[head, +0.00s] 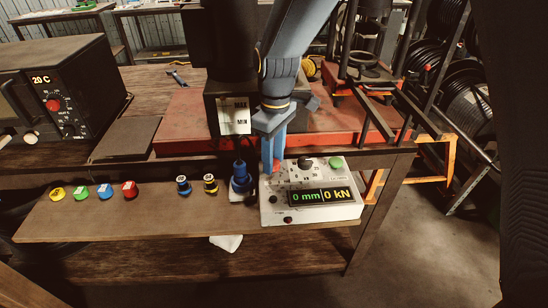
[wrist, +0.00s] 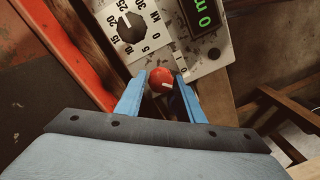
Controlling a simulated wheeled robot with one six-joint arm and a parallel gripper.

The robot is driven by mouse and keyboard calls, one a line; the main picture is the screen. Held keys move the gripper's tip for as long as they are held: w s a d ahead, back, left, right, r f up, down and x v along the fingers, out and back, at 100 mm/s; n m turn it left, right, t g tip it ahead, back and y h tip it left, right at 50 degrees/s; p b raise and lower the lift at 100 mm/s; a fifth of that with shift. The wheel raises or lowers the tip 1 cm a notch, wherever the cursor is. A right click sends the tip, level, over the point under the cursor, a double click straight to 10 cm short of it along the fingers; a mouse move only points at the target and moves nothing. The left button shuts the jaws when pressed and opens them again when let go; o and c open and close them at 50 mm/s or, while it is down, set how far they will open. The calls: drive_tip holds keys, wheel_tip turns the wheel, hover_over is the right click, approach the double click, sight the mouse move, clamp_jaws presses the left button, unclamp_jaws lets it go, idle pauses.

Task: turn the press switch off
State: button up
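The pale control box (head: 340,212) stands at the right end of the front shelf. Its display (head: 320,196) reads 0 mm and 0 kN. A black dial (head: 305,163) with a numbered scale and a green button (head: 336,162) sit on its top; the dial also shows in the wrist view (wrist: 130,28). My gripper (head: 272,166) points down at the box's back left corner. In the wrist view, a round red knob (wrist: 160,80) lies between my gripper's blue fingertips (wrist: 160,78). The fingers are apart with narrow gaps beside the knob.
A blue fitting (head: 240,182) stands just left of the box. Several coloured pieces, among them a red one (head: 130,188), sit further left on the shelf (head: 150,223). A black oven-like unit (head: 60,90) stands at the left. A red-framed press (head: 375,100) rises behind the box.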

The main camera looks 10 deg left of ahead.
drive_tip(key=shift+o, duration=1.1)
drive_tip(key=shift+w+d+r+b, duration=0.1)
drive_tip(key=shift+r+b, duration=0.45)
drive_tip(key=shift+r, duration=1.4)
drive_tip(key=shift+w+r+b, duration=0.1)
drive_tip(key=shift+r+b, duration=0.4)
drive_tip(key=shift+r, duration=1.45)
drive_tip(key=d+m, duration=0.1)
drive_tip(key=d, duration=0.1)
drive_tip(key=d+f+m, duration=0.1)
drive_tip(key=d, duration=0.2)
drive_tip(key=d+m, duration=0.1)
drive_tip(key=d, duration=0.2)
drive_tip(key=shift+s+f, duration=0.2)
drive_tip(key=shift+f, duration=0.2)
drive_tip(key=s+d+m, duration=0.1)
drive_tip(key=d, duration=0.2)
drive_tip(key=s+d+f+m, duration=0.1)
drive_tip(key=d+m, duration=0.1)
drive_tip(key=d, duration=0.1)
drive_tip(key=s+d+f+m+t, duration=0.1)
drive_tip(key=d, duration=0.3)
drive_tip(key=shift+f+m, duration=0.2)
drive_tip(key=shift+m, duration=0.1)
drive_tip(key=s+d+f+m+t, duration=0.1)
drive_tip(key=s+d+f+m, duration=0.2)
drive_tip(key=s+d+m, duration=0.3)
drive_tip(key=s+d, duration=0.1)
drive_tip(key=d, duration=0.3)
drive_tip(key=shift+f, duration=0.1)
